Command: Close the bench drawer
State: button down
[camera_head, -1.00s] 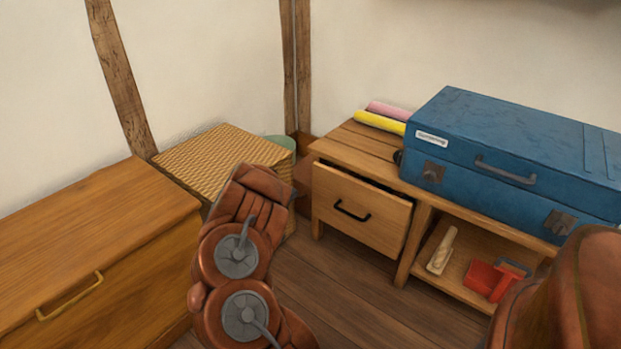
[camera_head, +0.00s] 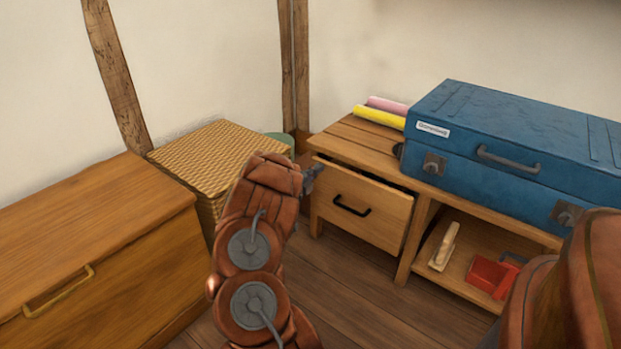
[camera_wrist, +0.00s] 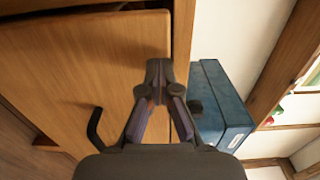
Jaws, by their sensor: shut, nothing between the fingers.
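The bench drawer (camera_head: 362,208) has a light wood front and a black bar handle (camera_head: 352,206). It stands slightly open, with a dark gap showing along its top edge. In the wrist view the drawer front (camera_wrist: 85,70) fills the left side, with its handle (camera_wrist: 95,130) at lower left. My gripper (camera_head: 314,171) is beside the upper left corner of the drawer in the head view. In the wrist view my gripper (camera_wrist: 159,66) has its fingertips together and empty, over the drawer front near its edge. I cannot tell whether they touch it.
The wooden bench (camera_head: 375,140) carries a blue suitcase (camera_head: 500,150) and yellow and pink rolls (camera_head: 380,116). Its open shelf holds a red object (camera_head: 488,276) and a pale brush-like object (camera_head: 445,247). A wicker box (camera_head: 205,155) and wooden chest (camera_head: 100,235) stand at left.

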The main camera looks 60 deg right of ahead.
aim_at(326, 161)
jog(key=shift+d, duration=0.3)
jog(key=shift+x, duration=2.25)
jog(key=shift+s+d+r, duration=0.1)
jog(key=shift+d+r, duration=0.1)
jog(key=shift+r, duration=0.05)
jog(key=shift+r, duration=0.1)
jog(key=shift+s, duration=0.1)
jog(key=shift+a, duration=0.25)
jog(key=p+v, duration=0.2)
jog(key=v, duration=1.2)
jog(key=shift+f+p, duration=0.3)
jog(key=shift+p, duration=0.05)
jog(key=shift+w, duration=0.25)
